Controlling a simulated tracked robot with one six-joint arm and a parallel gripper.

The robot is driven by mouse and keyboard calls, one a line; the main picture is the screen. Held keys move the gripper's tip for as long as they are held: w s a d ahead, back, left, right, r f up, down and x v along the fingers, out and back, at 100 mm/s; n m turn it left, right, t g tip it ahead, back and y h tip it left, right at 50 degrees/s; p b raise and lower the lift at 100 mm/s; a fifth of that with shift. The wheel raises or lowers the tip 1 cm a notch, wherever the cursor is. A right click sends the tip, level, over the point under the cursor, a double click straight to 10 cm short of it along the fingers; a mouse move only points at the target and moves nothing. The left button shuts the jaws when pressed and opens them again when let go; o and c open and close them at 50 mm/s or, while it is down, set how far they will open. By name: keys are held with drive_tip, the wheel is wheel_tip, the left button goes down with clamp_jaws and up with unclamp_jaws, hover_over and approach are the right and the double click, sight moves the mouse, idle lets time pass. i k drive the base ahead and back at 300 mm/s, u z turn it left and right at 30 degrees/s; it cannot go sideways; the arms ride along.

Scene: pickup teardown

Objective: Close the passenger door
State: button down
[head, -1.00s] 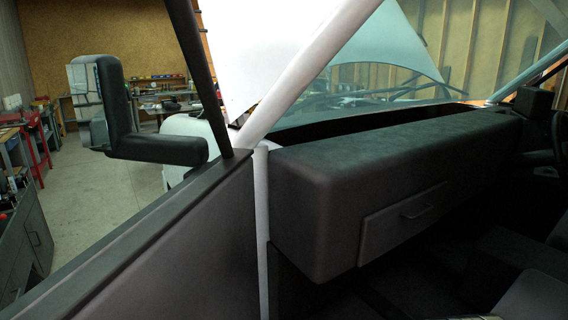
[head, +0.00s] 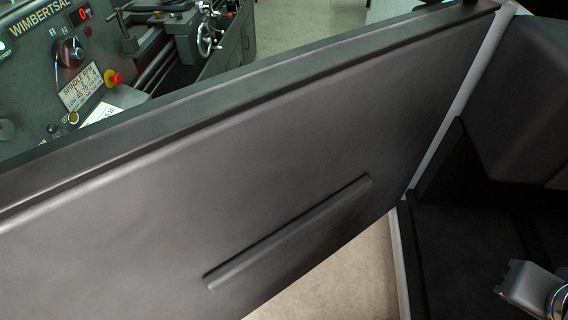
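The passenger door (head: 230,170) fills most of the head view, seen from its inner side. It is a dark grey panel with a long raised strip (head: 290,235) low on it. The door stands open: a wedge of pale floor shows between its lower edge and the light sill (head: 404,260). Its hinge side meets the light pillar (head: 465,95) at the upper right. No gripper fingers can be made out. A silver metal part (head: 535,288) shows at the lower right edge; I cannot tell for sure whether it belongs to my arm.
A grey-green lathe (head: 130,60) with handwheels and a red button stands beyond the door at the upper left. The dashboard's dark side (head: 525,90) is at the right, above a dark footwell (head: 480,240). Pale floor (head: 340,275) is bare below the door.

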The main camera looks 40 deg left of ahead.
sight(160, 159)
drive_tip(key=k, duration=0.4)
drive_tip(key=u, duration=1.5)
drive_tip(key=i, duration=0.2)
drive_tip(key=z, duration=0.4)
